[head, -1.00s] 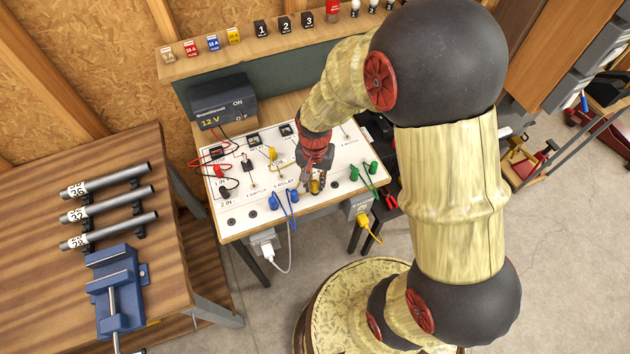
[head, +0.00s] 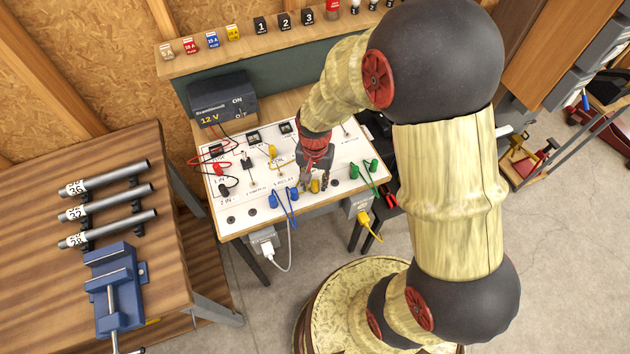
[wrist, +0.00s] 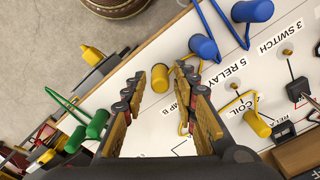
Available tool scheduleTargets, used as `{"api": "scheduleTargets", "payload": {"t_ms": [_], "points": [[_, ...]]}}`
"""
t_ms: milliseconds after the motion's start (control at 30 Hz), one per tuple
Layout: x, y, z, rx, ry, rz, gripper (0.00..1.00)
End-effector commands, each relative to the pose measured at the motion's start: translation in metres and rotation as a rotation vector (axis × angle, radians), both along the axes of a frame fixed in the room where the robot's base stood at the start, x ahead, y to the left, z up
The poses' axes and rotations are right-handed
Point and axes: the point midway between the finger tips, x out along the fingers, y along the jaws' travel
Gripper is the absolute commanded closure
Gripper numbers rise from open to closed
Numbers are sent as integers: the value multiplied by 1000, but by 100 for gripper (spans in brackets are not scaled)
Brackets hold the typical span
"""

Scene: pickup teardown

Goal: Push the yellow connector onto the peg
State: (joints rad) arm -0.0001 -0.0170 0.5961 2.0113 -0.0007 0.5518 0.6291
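The yellow connector (wrist: 160,78) stands on the white panel (head: 262,205), between the two fingertips of my gripper (wrist: 159,73) in the wrist view. The fingers are spread, with a small gap showing on each side of the connector. In the head view the connector (head: 314,186) shows just below my gripper (head: 319,178). A second yellow connector (wrist: 257,124) sits farther along the panel with a yellow wire. The peg under the first connector is hidden, so I cannot tell how far down it sits.
Blue connectors (wrist: 205,47) with a looped wire stand close on one side, green ones (wrist: 97,124) on the other. A 12 V supply (head: 222,100) stands behind the panel. A yellow plug (head: 363,217) hangs at the panel's front right. A bench with a blue vise (head: 112,280) is left.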

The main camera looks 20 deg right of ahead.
Motion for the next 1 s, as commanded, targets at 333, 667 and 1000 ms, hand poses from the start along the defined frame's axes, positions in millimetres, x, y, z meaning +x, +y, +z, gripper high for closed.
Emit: {"api": "scheduleTargets", "payload": {"t_ms": [333, 667, 1000], "points": [[0, 0, 0, 0, 0, 0, 63], [2, 0, 31, 0, -5, 0, 63], [1, 0, 96, 0, -4, 0, 63]]}}
